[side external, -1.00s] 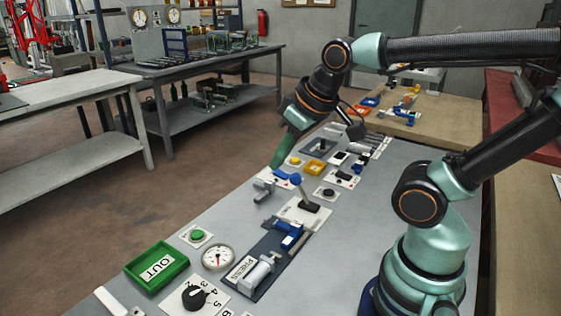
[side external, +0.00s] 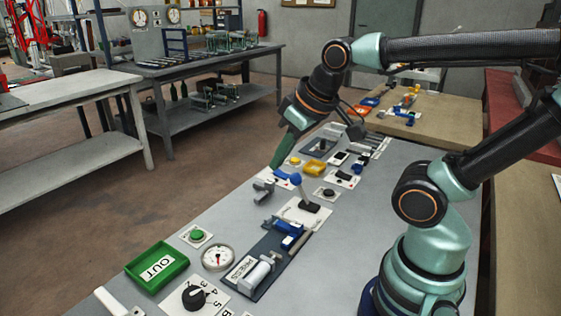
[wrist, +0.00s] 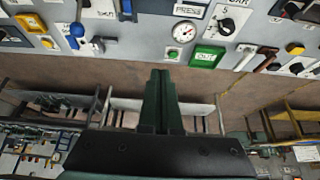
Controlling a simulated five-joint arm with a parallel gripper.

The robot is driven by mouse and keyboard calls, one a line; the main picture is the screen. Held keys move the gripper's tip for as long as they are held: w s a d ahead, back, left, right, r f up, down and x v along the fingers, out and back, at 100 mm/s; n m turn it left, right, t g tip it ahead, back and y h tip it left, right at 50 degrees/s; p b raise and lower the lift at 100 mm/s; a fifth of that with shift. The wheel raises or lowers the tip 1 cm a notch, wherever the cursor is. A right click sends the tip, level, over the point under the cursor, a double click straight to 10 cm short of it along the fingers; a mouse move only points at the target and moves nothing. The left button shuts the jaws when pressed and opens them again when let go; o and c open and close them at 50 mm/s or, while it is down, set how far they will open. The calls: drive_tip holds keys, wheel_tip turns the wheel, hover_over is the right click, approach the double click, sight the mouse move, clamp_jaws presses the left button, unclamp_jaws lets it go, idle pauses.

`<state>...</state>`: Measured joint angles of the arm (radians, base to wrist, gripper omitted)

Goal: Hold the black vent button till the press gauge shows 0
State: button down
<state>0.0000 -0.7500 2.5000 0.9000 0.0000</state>
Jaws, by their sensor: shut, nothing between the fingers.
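A round black button (side external: 328,192) sits on a small white plate, right of the blue-knobbed lever (side external: 295,179); its label is not readable. The round white gauge (side external: 217,257) lies beside the plate marked PRESS (side external: 243,267); it also shows in the wrist view (wrist: 183,32). Its needle is too small to read surely. My gripper (side external: 273,169) has green fingers, shut and empty. It hangs left of the lever and the black button, apart from the button. In the wrist view the shut fingers (wrist: 160,74) point toward the panel, below the gauge.
A green button (side external: 197,235), a green OUT tray (side external: 157,266) and a black rotary knob (side external: 194,296) stand at the near end. The blue-knobbed lever stands up between my gripper and the black button.

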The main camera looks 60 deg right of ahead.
drive_tip(key=h, duration=0.5)
hover_over(331, 192)
wheel_tip(331, 192, down, 13)
drive_tip(key=shift+a+f+m, duration=0.1)
drive_tip(key=shift+f+m, duration=0.1)
drive_tip(key=shift+m, duration=0.2)
drive_tip(key=shift+f, duration=4.4)
drive_tip(key=shift+f, duration=0.15)
drive_tip(key=shift+f, duration=0.25)
